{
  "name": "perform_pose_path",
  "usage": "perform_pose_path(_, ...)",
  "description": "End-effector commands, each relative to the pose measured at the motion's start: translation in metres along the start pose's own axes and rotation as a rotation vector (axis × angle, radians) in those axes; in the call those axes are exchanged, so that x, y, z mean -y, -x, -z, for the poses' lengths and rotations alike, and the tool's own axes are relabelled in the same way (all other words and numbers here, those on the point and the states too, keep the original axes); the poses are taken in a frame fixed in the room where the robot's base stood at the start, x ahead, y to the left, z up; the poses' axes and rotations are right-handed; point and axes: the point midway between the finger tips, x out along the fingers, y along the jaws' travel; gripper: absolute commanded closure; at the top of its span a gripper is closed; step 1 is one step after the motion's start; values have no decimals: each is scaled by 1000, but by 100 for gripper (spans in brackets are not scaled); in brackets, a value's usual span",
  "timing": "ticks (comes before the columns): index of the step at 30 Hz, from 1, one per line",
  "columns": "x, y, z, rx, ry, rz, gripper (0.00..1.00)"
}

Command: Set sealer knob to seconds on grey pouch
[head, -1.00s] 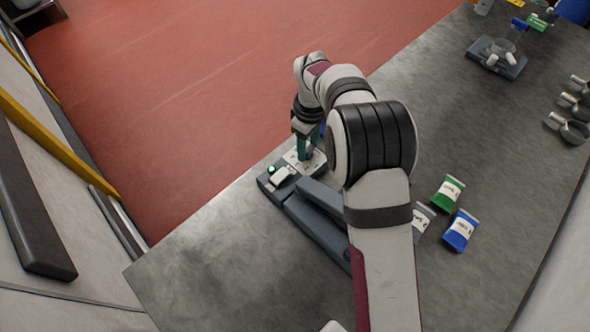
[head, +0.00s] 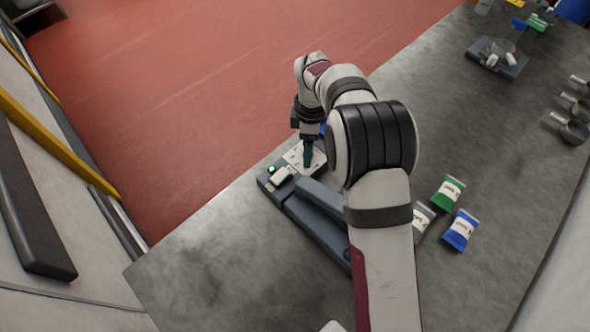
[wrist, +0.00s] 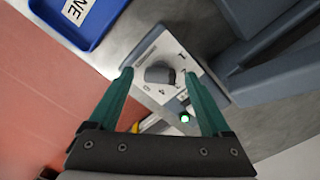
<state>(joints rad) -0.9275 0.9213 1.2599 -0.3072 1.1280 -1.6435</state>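The sealer (head: 318,225) is a long blue-grey machine near the table's far edge, with a pale control panel (head: 313,161). In the wrist view, the dark round sealer knob (wrist: 160,73) sits on the panel, with small markings around it. My gripper (head: 308,164) points down at the panel. In the wrist view, its teal fingers (wrist: 159,74) are open on either side of the knob, with visible gaps. The knob's setting is hard to read. The grey pouch (head: 424,217) lies right of my arm, partly hidden by it; its print is too small to read.
A green pouch (head: 448,192) and a blue pouch (head: 460,230) lie by the grey one. A blue tray (wrist: 88,22) with a label is near the knob panel. A green light (wrist: 185,118) glows on the sealer. Metal scoops (head: 572,128) stand at right.

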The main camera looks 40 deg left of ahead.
Motion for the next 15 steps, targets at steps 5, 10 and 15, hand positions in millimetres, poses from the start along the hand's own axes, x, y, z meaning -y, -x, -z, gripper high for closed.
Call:
perform_pose_path(5, 0, 0, 0, -1, 0, -1, 10)
perform_pose_path(10, 0, 4, 1, -1, 0, -2, 10)
perform_pose_path(15, 0, 27, 1, -2, -1, -3, 10)
